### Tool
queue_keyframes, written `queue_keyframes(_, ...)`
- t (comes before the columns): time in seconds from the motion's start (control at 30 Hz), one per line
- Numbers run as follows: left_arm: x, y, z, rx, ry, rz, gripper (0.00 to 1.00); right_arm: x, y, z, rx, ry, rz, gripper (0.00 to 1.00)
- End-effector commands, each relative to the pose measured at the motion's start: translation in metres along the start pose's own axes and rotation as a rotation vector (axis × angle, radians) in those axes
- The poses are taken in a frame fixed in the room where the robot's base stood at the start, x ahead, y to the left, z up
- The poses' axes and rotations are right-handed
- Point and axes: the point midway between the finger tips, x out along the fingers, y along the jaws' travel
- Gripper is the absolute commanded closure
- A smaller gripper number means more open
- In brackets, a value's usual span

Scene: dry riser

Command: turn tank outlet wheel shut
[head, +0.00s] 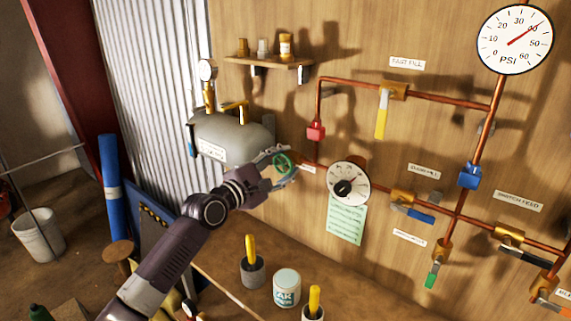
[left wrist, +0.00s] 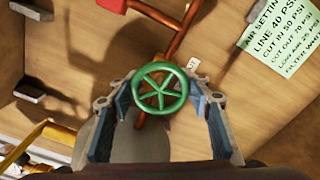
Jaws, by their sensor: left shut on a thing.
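The green tank outlet wheel (head: 282,163) sits on the copper pipe by the right end of the grey tank (head: 245,132). In the left wrist view the round spoked wheel (left wrist: 160,89) faces me, centred between the two fingers. My left gripper (head: 281,166) is shut on the wheel, with one finger on each side of its rim (left wrist: 160,98). The pipe behind the wheel is partly hidden by it. My right gripper is in neither view.
A red valve block (head: 316,131) stands on the pipe above right of the wheel. A white dial (head: 348,184) and a green note (head: 346,220) are to the right. A wall shelf (head: 268,62) is above. Yellow-handled tools and a can (head: 287,288) stand on the bench below.

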Motion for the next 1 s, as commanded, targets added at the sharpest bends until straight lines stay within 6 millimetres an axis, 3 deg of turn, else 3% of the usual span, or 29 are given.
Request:
queue_keyframes(0.6, 0.0, -0.003, -0.001, 0.425, 0.0, -0.002, 0.81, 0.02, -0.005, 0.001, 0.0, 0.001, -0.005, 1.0)
queue_keyframes(1.0, 0.0, -0.002, -0.001, 0.533, 0.0, -0.004, 0.81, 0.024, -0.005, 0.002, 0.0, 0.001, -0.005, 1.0)
